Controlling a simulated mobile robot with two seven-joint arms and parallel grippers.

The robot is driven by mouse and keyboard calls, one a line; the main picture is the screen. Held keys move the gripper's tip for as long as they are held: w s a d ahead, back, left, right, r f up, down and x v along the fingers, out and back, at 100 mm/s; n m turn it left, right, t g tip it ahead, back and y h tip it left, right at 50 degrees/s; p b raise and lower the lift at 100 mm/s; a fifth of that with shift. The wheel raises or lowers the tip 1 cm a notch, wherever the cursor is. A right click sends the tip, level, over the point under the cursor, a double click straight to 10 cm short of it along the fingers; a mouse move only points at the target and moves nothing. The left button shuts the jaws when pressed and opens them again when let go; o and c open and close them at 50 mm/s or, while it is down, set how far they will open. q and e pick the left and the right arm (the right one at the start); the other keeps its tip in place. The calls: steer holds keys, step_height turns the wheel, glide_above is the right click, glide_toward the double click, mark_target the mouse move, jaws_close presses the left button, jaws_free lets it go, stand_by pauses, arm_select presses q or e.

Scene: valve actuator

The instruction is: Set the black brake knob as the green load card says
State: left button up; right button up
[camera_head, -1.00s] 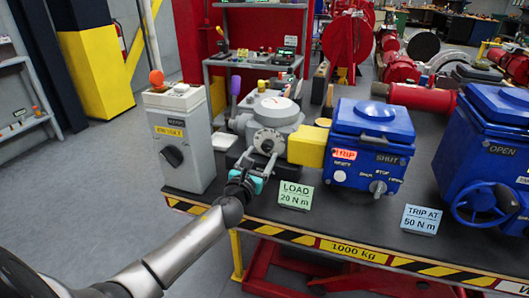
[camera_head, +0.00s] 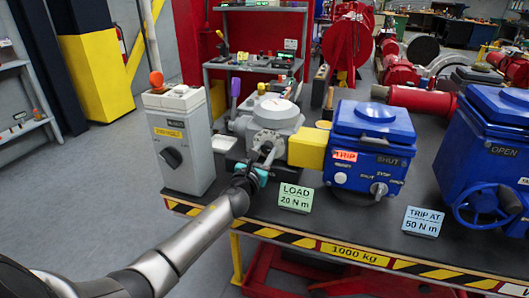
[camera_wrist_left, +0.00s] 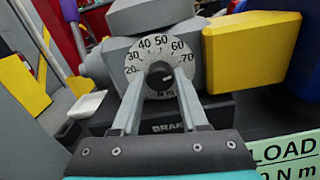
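The green load card (camera_head: 296,197) stands at the table's front and reads LOAD 20 N m; part of it shows in the left wrist view (camera_wrist_left: 290,158). The brake unit (camera_head: 272,122) is grey. Its round dial plate (camera_wrist_left: 158,52) reads 20 to 70, with 20 at the left and 70 at the right. The black brake knob (camera_wrist_left: 160,80) is at the dial's centre; its setting is not clear. My left gripper (camera_wrist_left: 161,82) points at the dial, its fingers apart, one on each side of the knob. I cannot tell if they touch it. My right gripper is not in view.
A grey cabinet with a black switch (camera_head: 172,158) stands left of the brake unit. A yellow block (camera_head: 306,148) and a blue actuator box (camera_head: 366,150) are to its right. A blue card (camera_head: 422,221) reads TRIP AT 50 N m. The table's striped front edge lies under my arm.

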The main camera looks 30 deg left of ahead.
arm_select(q)
jaws_close()
